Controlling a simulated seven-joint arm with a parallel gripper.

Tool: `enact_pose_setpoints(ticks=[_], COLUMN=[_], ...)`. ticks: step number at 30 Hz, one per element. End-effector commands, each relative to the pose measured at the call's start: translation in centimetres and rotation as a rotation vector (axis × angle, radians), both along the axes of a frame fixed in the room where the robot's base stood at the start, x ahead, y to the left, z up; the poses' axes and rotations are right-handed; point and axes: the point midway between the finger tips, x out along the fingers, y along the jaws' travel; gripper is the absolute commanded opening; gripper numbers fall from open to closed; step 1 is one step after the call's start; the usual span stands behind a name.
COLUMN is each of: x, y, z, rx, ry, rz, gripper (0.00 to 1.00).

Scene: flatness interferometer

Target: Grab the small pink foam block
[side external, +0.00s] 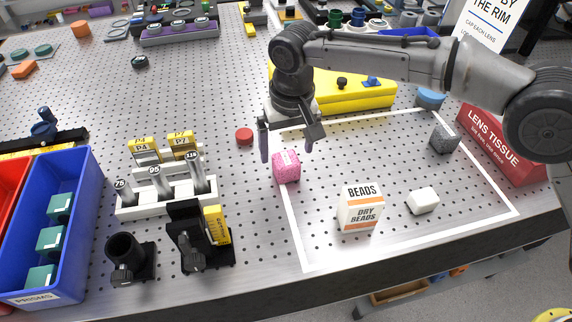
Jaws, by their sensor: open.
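The small pink foam block (286,167) sits on the perforated metal table, on the left line of the white taped outline. It is a speckled pink cube. My gripper (286,150) is above the block and close to it, pointing down. Its two fingers are apart, one to the left of the block and one above its right side. The gripper appears empty. Whether a finger touches the block cannot be told from this one view.
A red disc (244,136) lies left of my gripper. A yellow case (345,97) is behind it. A beads carton (360,208), white block (423,200), grey cube (443,138) and lens tissue box (500,146) stand to the right. A post rack (166,194) stands left.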

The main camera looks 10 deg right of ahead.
Motion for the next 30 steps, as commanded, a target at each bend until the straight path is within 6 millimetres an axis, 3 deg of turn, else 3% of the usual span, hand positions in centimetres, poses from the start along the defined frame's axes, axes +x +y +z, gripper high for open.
enact_pose_setpoints(ticks=[6, 16, 30], x=[0.1, 0.2, 0.2], y=[0.1, 0.2, 0.2], z=[-3.0, -3.7, -3.6], rx=[-0.001, 0.0, 0.0], ry=[0.002, 0.0, 0.0], rz=[0.0, 0.0, 0.001], gripper=[0.97, 0.97, 0.13])
